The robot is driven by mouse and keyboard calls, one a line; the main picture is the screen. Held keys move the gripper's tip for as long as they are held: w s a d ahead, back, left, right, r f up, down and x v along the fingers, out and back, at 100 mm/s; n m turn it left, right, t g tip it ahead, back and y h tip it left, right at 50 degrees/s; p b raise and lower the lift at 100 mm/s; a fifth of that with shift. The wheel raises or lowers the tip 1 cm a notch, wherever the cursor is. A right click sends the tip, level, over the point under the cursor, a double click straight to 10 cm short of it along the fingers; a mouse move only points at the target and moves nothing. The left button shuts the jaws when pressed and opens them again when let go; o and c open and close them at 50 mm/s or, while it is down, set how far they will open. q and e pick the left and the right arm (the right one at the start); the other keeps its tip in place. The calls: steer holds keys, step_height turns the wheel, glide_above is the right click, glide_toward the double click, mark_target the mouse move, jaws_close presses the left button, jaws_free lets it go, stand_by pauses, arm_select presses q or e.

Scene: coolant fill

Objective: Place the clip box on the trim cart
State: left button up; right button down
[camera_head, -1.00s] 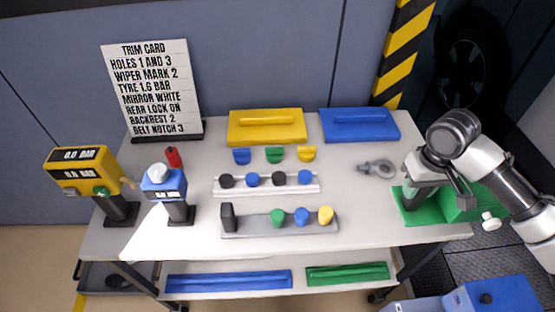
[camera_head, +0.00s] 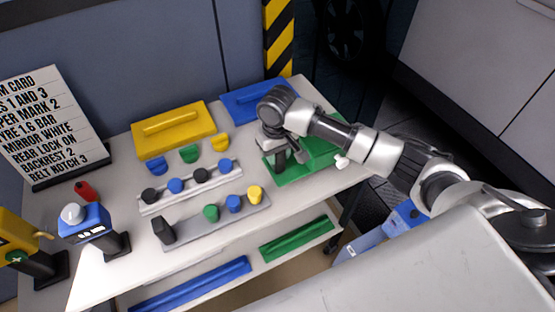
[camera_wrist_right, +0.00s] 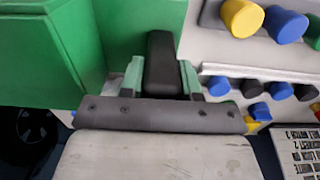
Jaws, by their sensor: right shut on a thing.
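The green clip box (camera_head: 318,158) is at the right end of the white-topped trim cart (camera_head: 120,272) in the head view. It has an upright black handle. My right gripper (camera_head: 284,156) is over the box from above, shut on this handle. In the right wrist view, my gripper's two pale green fingertips (camera_wrist_right: 160,78) flank the black handle, with the green box (camera_wrist_right: 45,50) beyond and to the left. The box looks level and at the cart top; I cannot tell whether its underside touches. My left gripper is not in view.
Yellow (camera_head: 173,133) and blue (camera_head: 252,99) boxes stand at the cart's back. Racks with coloured knobs (camera_head: 213,218) are left of the green box. A blue gauge (camera_head: 85,224) and the sign (camera_head: 50,125) are further left. A lower shelf holds a green bar (camera_head: 297,240).

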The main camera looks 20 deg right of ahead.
steer(key=shift+f+p, duration=0.3)
steer(key=shift+f, duration=1.6)
steer(key=c, duration=0.8)
jaws_free()
steer(key=shift+f, duration=0.1)
step_height(320, 180, up, 12)
steer(key=shift+r+b, duration=0.15)
steer(key=shift+b, duration=0.45)
